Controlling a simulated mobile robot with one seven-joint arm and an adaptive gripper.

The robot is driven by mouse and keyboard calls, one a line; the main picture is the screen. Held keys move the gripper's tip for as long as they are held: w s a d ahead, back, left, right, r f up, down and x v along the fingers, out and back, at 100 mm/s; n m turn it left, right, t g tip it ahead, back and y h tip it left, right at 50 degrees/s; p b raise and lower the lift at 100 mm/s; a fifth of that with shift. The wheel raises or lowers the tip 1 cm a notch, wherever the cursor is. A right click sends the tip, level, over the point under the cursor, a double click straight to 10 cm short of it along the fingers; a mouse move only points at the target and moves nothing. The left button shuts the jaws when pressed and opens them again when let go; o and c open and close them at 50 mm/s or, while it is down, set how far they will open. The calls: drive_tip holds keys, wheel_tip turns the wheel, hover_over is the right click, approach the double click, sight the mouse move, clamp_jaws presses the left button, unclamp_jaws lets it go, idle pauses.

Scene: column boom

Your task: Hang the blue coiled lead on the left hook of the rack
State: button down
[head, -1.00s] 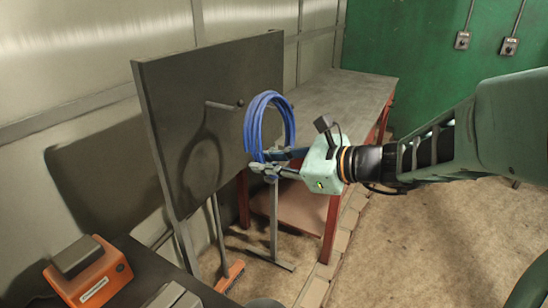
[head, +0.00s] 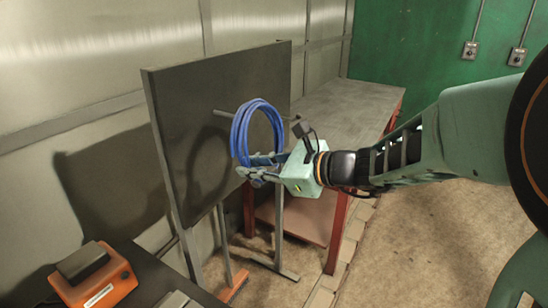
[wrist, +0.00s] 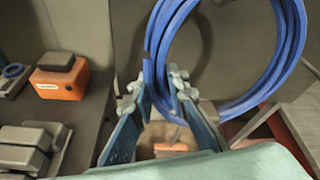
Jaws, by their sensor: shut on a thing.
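The blue coiled lead (head: 240,132) is an upright ring of several turns; it also shows in the wrist view (wrist: 291,45). My gripper (head: 250,168) is shut on its lower part, and the fingers show in the wrist view (wrist: 158,84). The rack is a dark upright panel (head: 178,95) with a grey peg-like hook (head: 222,114) sticking out. The hook's outer end is hidden behind the coil's left strands in the head view. I cannot tell whether the hook passes through the ring. I cannot make out a second hook.
A grey-topped bench with red legs (head: 345,108) stands behind, right of the panel. An orange box (head: 98,290) sits on a dark table at lower left. A broom with an orange head (head: 232,285) stands below the panel. Floor at right is clear.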

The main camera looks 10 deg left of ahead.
drive_tip(key=b+x, duration=0.1)
drive_tip(key=x, duration=0.5)
drive_tip(key=shift+a+b, duration=0.35)
drive_tip(key=shift+a, duration=0.1)
idle(0.9)
drive_tip(key=c, duration=1.8)
unclamp_jaws()
drive_tip(key=shift+f, duration=0.1)
drive_tip(key=shift+s+d, duration=0.1)
drive_tip(key=shift+d, duration=0.05)
